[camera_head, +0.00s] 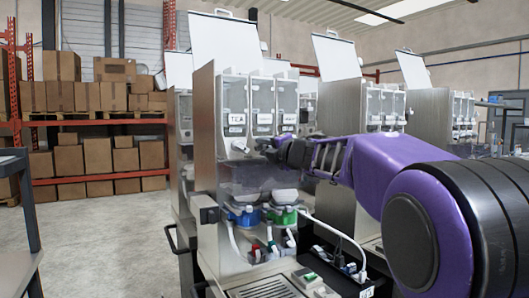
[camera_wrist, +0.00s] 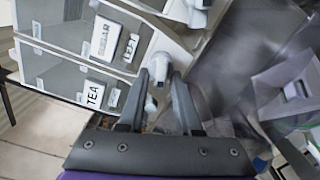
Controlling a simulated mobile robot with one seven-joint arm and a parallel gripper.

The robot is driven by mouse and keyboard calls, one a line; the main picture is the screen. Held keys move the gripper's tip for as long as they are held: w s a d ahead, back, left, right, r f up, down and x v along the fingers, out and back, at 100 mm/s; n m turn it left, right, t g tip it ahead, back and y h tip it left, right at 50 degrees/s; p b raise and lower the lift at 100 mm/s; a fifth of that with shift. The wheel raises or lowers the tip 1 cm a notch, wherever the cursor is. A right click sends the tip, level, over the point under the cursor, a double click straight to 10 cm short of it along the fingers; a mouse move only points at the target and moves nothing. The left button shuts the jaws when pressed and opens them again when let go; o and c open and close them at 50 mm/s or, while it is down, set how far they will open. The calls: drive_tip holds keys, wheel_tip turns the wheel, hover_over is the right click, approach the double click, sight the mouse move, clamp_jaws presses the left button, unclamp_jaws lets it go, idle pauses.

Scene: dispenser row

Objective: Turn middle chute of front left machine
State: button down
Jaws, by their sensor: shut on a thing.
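The front left machine (camera_head: 204,130) has a row of clear canisters over white chutes. The left canister, labelled TEA (camera_head: 237,119), has a bare white chute (camera_head: 240,146) below it. My gripper (camera_head: 268,149) reaches in from the right, at the middle chute, and hides most of it in the head view. In the wrist view my gripper (camera_wrist: 161,82) has its two fingers on either side of the white middle chute (camera_wrist: 151,103), shut on it. The TEA label (camera_wrist: 95,95) and the SUGAR label (camera_wrist: 105,38) show to the left there.
Blue (camera_head: 240,216) and green (camera_head: 283,216) fittings sit below the canisters, with white hoses. The machine's lid (camera_head: 224,40) stands raised. More machines (camera_head: 430,115) stand behind to the right. Shelves of cardboard boxes (camera_head: 98,155) line the left back. The floor (camera_head: 110,240) at left is clear.

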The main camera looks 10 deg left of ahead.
drive_tip(key=shift+n+b, duration=0.35)
drive_tip(key=shift+n, duration=0.65)
drive_tip(key=c, duration=0.9)
unclamp_jaws()
